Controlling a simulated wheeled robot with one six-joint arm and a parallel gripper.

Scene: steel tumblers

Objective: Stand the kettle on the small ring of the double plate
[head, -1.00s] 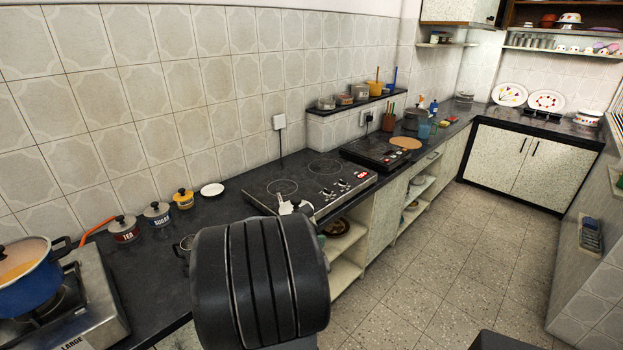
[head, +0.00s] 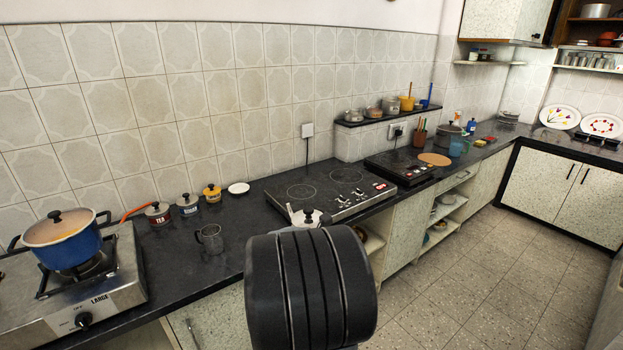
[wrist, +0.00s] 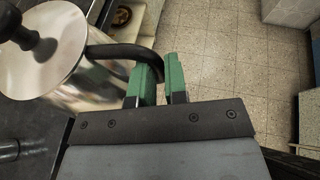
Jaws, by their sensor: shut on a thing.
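The kettle (wrist: 62,55) is a shiny steel pot with a black lid knob and a dark curved handle. In the wrist view my gripper (wrist: 158,72) has its green fingers shut on the handle, with the kettle body to the left. In the head view only the top of the kettle (head: 306,217) shows above my black arm link, which hides the rest of it and my gripper. The double plate (head: 348,201) lies on the counter beyond the kettle. It has two rings and several knobs, and both rings look bare.
A steel mug (head: 209,238) stands on the dark counter left of the kettle. A gas stove (head: 95,290) with a blue pot (head: 70,240) is at far left. A second cooker (head: 400,165) lies beyond the double plate.

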